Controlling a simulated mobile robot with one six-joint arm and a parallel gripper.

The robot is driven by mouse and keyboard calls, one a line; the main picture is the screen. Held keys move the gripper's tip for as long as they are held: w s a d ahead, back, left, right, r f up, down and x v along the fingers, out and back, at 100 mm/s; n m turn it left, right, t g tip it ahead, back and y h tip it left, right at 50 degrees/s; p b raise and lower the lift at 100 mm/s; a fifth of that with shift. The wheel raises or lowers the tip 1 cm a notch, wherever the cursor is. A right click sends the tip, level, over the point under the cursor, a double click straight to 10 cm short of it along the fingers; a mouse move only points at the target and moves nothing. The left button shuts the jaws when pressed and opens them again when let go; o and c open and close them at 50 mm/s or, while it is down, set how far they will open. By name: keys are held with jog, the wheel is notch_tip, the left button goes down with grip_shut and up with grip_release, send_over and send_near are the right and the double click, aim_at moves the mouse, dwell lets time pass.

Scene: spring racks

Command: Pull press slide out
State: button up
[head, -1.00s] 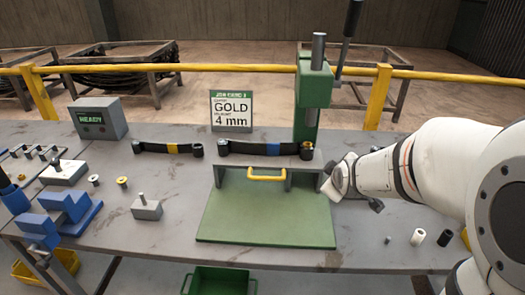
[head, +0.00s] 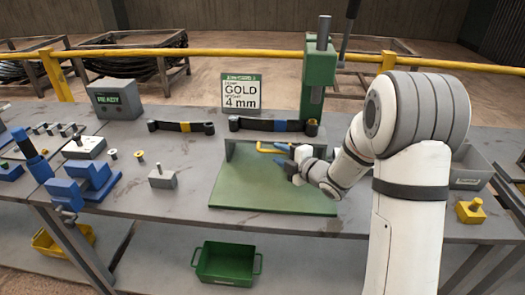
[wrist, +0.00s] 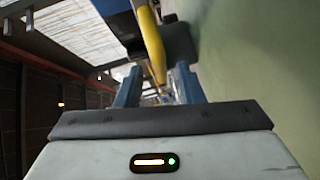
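The press slide is under the green press (head: 316,85), with a yellow handle (head: 264,148) on its front. The flat green plate (head: 265,190) lies in front of the handle. My gripper (head: 280,156) is at the right part of the handle, its blue fingers pointing left. In the wrist view the two fingers (wrist: 158,86) are apart, and the yellow handle (wrist: 152,42) reaches down between them with gaps at both sides. The gripper is open. My wrist covers the right end of the handle in the head view.
A strip with a blue band (head: 272,125) lies across the press front. A grey block (head: 162,177) and blue fixture (head: 90,180) stand left. A green bin (head: 226,264) sits below the table.

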aim_at(272, 151)
jog(key=shift+x, duration=1.8)
jog(key=shift+s+a, duration=0.15)
jog(key=shift+s, duration=0.05)
grip_shut()
